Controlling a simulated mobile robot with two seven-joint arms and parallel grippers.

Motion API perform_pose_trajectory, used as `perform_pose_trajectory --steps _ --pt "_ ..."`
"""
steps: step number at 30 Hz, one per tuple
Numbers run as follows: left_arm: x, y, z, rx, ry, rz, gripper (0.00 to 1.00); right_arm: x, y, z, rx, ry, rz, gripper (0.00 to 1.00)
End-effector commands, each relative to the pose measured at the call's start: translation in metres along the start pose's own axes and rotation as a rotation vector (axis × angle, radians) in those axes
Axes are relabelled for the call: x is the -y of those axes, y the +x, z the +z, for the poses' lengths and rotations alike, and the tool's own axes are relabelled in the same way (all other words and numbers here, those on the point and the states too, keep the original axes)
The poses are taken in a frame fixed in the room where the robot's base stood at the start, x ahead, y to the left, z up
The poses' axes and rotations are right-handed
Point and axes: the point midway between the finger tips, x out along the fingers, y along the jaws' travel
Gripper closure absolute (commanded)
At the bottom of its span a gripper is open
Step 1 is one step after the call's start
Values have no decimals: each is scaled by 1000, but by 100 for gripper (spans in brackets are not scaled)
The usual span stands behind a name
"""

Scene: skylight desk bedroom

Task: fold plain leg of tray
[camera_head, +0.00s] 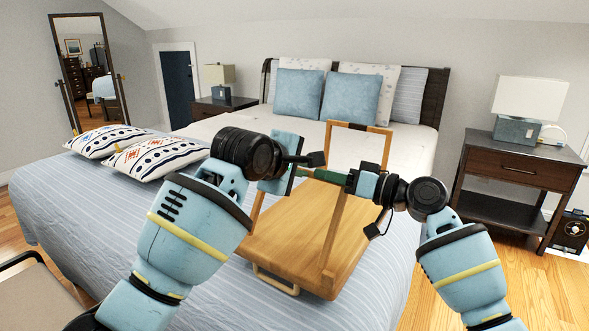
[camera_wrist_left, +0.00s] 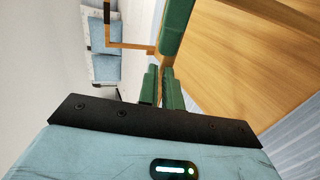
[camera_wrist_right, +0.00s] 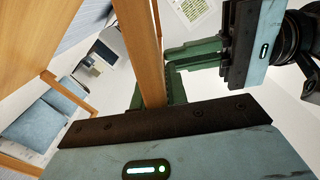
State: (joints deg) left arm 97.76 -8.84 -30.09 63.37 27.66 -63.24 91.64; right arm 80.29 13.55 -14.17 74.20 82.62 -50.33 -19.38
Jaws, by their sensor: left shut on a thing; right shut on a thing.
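The wooden tray (camera_head: 295,240) lies on the bed with its legs standing up from it; its board also shows in the left wrist view (camera_wrist_left: 250,55). The near leg (camera_head: 335,235) rises from the board, and its top is mostly hidden by my grippers. My left gripper (camera_head: 304,173) is shut on the top of this leg; in the left wrist view its green fingers (camera_wrist_left: 161,88) are close together. My right gripper (camera_head: 346,180) is shut on the same leg close by, its fingers around a wooden bar (camera_wrist_right: 145,60). The far leg (camera_head: 357,126) stands upright.
The tray has a small handle (camera_head: 276,282) at its near end. Patterned pillows (camera_head: 155,156) lie at left on the bed (camera_head: 100,215), and blue pillows (camera_head: 350,100) are at the headboard. A nightstand (camera_head: 515,175) with a lamp stands at right.

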Motion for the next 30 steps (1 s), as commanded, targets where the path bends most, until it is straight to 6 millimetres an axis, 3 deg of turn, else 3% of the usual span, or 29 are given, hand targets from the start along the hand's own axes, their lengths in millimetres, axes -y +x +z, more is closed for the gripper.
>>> perform_pose_trajectory --steps 1,9,10,14,23,30 --pt "5 5 -4 -10 -3 -6 100 16 6 1 12 -4 -40 100" --pt "7 6 -6 -14 -2 -7 100 19 8 0 11 -6 -45 100" --pt "7 6 -6 -15 -2 -7 100 19 8 0 11 -6 -46 81" --pt "7 6 -6 -13 -3 -8 100 19 7 0 10 -6 -46 64" --pt "7 6 -4 -9 -3 -11 100 18 4 -1 8 -5 -44 64" --pt "8 6 -6 -12 -3 -11 100 14 -28 -1 7 -5 -38 64"
